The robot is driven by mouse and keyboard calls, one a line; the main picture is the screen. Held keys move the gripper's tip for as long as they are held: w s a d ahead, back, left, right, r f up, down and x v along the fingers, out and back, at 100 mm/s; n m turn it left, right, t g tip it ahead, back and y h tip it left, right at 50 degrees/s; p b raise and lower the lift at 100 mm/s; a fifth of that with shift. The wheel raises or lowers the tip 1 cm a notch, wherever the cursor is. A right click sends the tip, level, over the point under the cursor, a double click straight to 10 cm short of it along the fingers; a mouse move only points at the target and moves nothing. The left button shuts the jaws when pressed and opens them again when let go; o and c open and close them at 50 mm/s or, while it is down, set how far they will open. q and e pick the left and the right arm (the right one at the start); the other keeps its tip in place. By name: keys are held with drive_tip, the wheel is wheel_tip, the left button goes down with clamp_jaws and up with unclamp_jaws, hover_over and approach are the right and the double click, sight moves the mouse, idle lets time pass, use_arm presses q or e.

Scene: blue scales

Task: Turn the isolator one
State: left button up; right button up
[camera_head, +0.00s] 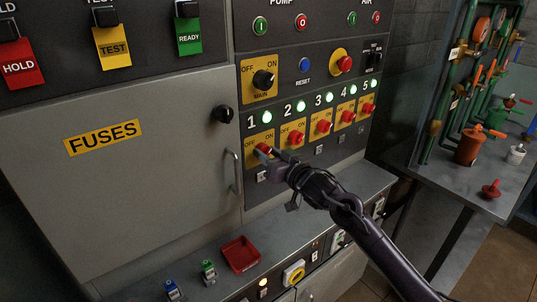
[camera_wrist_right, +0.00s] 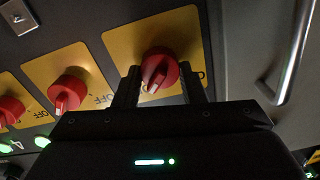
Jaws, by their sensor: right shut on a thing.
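Isolator one is a red rotary knob (camera_head: 263,148) on a yellow OFF/ON plate, under the number 1 and a lit green lamp (camera_head: 266,117). My right gripper (camera_head: 271,153) reaches it from the lower right and covers part of the plate. In the right wrist view, which is upside down, the knob (camera_wrist_right: 160,68) sits between the two fingers of my right gripper (camera_wrist_right: 159,86), which is shut on it. The knob's grip bar slants in that view; its exact setting is hard to read. My left gripper is out of view.
Isolators two (camera_head: 292,137) to five stand in a row to the right, with lit green lamps. A ledge below holds a red tray (camera_head: 240,254).

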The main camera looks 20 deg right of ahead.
drive_tip(key=shift+n, duration=0.4)
drive_tip(key=shift+s+a+f+n+b, duration=0.1)
drive_tip(key=shift+n+b, duration=1.95)
drive_tip(key=shift+n, duration=2.2)
drive_tip(key=shift+a+f+n+b, duration=0.1)
drive_tip(key=shift+n+b, duration=1.9)
drive_tip(key=shift+n, duration=2.25)
drive_tip(key=o, duration=1)
drive_tip(key=shift+s, duration=0.1)
